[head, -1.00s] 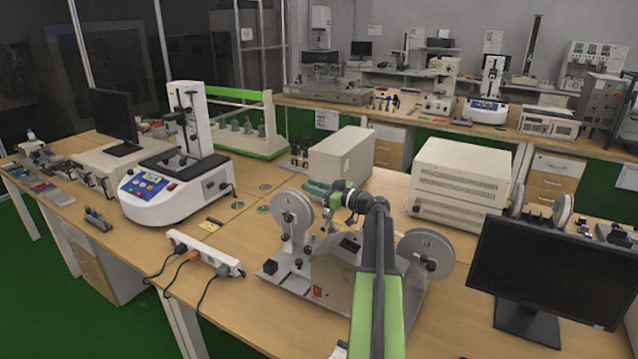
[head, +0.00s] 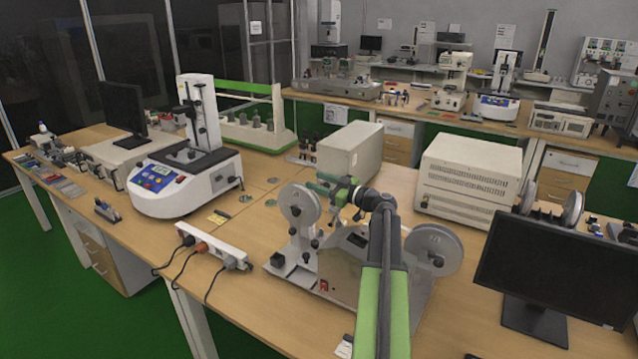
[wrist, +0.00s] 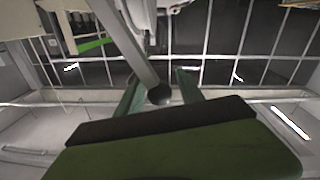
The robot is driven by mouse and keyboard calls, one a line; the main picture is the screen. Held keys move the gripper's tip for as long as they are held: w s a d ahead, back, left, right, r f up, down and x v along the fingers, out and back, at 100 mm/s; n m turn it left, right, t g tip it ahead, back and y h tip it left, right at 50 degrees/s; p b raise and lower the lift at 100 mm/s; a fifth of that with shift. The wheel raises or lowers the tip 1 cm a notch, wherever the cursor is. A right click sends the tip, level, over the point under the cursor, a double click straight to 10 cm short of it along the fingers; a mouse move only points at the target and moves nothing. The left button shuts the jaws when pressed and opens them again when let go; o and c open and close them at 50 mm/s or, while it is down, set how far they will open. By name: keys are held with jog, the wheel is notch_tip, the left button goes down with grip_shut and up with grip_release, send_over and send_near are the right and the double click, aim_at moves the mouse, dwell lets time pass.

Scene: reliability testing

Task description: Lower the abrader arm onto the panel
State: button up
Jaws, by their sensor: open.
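The abrader is a grey machine on the near bench, with a left disc (head: 299,205), a right disc (head: 433,249) and a sloped grey body (head: 340,272). My gripper (head: 323,188) is open, with green fingers above the abrader, just right of the left disc's top. In the wrist view, a grey bar with a round end (wrist: 159,95) shows between the two open green fingers (wrist: 160,90); I cannot tell whether they touch it. It may be the abrader arm. My own arm hides the middle of the machine. I cannot make out the panel clearly.
A white power strip (head: 213,246) with cables lies left of the abrader. A black monitor (head: 560,262) stands close at the right. A beige box (head: 350,150) and a larger vented box (head: 468,177) stand behind. A white-blue tester (head: 185,180) stands further left.

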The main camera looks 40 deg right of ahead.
jog(key=s+d+r+p, duration=0.4)
jog(key=s+r+p, duration=0.5)
jog(key=s+r, duration=0.1)
jog(key=shift+s+d+r+p, duration=0.25)
jog(key=shift+s+r+p, duration=0.05)
jog(key=shift+s+p, duration=0.1)
